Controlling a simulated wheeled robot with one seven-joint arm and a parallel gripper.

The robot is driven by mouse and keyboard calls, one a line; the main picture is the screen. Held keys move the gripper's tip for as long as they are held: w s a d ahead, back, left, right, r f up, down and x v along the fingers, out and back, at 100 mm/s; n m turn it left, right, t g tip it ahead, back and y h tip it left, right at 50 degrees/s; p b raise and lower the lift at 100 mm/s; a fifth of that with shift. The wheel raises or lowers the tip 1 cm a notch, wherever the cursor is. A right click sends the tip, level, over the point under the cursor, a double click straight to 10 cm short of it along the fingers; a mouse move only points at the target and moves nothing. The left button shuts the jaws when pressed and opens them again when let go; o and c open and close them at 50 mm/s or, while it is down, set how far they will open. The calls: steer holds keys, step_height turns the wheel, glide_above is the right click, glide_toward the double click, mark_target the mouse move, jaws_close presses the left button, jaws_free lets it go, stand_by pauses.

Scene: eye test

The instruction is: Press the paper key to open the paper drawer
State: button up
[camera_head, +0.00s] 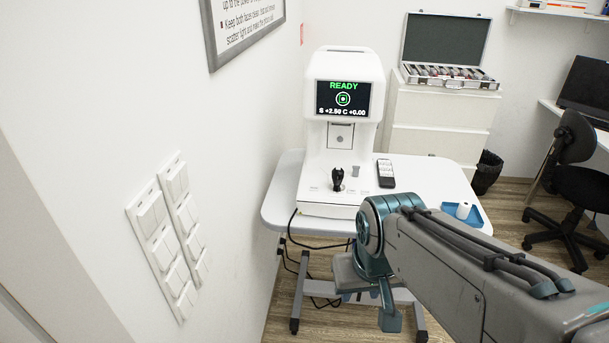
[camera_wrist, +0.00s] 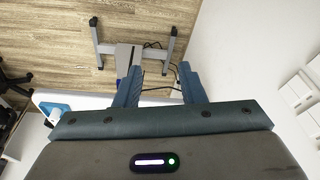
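The white eye-test machine (camera_head: 341,150) stands on a pale table. Its screen (camera_head: 343,98) reads READY with numbers below. A black joystick (camera_head: 338,179) rises from its base (camera_head: 330,204), where small markings are too faint to read. A small grey knob (camera_head: 355,171) sits right of the joystick. I cannot tell which part is the paper key or the paper drawer. My gripper (camera_head: 366,297) is in front of the table's near edge, below and right of the machine's base, apart from it. In the wrist view, its two fingers (camera_wrist: 161,82) are spread with nothing between them.
The table (camera_head: 430,180) also holds a dark remote (camera_head: 385,173) and a blue tray (camera_head: 470,216) with a white item. Wall switches (camera_head: 168,235) are at left. Cables hang beneath the table. A cabinet (camera_head: 440,122) with a lens case (camera_head: 450,76) stands behind; a chair (camera_head: 575,185) is right.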

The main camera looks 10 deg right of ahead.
jaws_close()
stand_by(1.8)
